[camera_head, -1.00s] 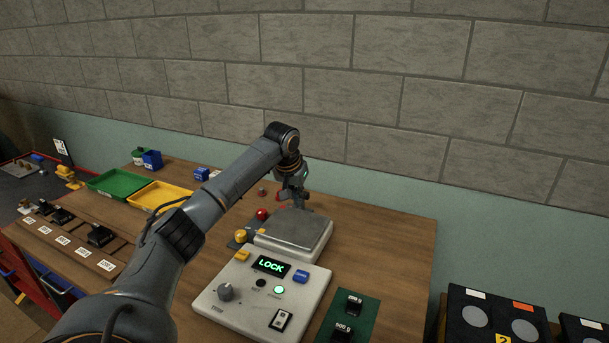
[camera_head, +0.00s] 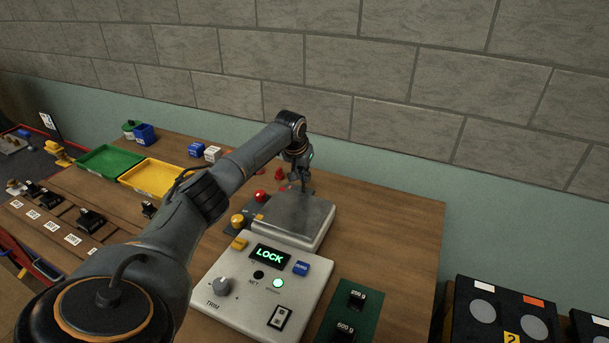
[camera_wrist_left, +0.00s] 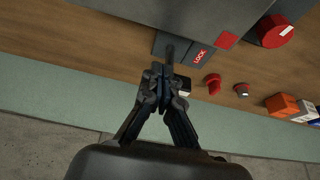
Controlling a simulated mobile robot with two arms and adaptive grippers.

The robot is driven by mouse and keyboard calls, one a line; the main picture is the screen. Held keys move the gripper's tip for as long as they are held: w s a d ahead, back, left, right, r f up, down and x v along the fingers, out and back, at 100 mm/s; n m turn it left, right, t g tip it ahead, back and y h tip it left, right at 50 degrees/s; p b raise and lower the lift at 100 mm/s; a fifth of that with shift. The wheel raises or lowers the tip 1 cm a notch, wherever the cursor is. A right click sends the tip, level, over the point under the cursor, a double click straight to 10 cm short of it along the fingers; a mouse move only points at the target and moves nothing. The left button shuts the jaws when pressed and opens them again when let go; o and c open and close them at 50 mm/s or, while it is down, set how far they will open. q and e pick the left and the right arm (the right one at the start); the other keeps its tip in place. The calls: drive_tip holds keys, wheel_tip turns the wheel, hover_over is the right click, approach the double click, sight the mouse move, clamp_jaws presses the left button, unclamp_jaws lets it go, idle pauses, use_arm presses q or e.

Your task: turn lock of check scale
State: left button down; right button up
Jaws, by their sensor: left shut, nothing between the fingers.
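The check scale (camera_head: 225,308) is a pale panel with a grey metal pan (camera_head: 292,213) behind it. Its display (camera_head: 269,255) reads LOCK in green, and a green light glows below. My left gripper (camera_head: 304,186) is at the pan's far edge, pointing down, shut and empty. In the left wrist view, my left gripper (camera_wrist_left: 167,72) is beside a dark plate with a red LOCK label (camera_wrist_left: 200,55) at the back of the scale. A narrow dark bar (camera_wrist_left: 170,50) stands just past the fingertips; I cannot tell whether they touch it. My right gripper is not in view.
A red button (camera_head: 261,196) and a yellow knob (camera_head: 237,221) stand left of the pan. A green mat (camera_head: 368,319) with black weights lies at the right front. Green (camera_head: 103,164) and yellow (camera_head: 150,181) trays are at left. The wall is close behind; the table right of the pan is clear.

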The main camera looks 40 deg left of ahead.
use_arm(q)
drive_tip(key=shift+w+f, duration=0.15)
drive_tip(key=shift+f, duration=0.35)
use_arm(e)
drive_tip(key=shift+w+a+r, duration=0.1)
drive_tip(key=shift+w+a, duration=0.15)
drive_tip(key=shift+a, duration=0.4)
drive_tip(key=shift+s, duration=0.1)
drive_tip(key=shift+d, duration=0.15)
use_arm(q)
drive_tip(key=shift+w+n+p, duration=0.15)
drive_tip(key=shift+n+p, duration=0.2)
drive_tip(key=shift+n, duration=0.05)
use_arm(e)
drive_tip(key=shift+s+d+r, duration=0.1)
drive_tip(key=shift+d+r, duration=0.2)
use_arm(q)
drive_tip(key=shift+w+d+n+y+p, duration=0.25)
drive_tip(key=shift+n+y+p, duration=0.2)
drive_tip(key=shift+n, duration=0.25)
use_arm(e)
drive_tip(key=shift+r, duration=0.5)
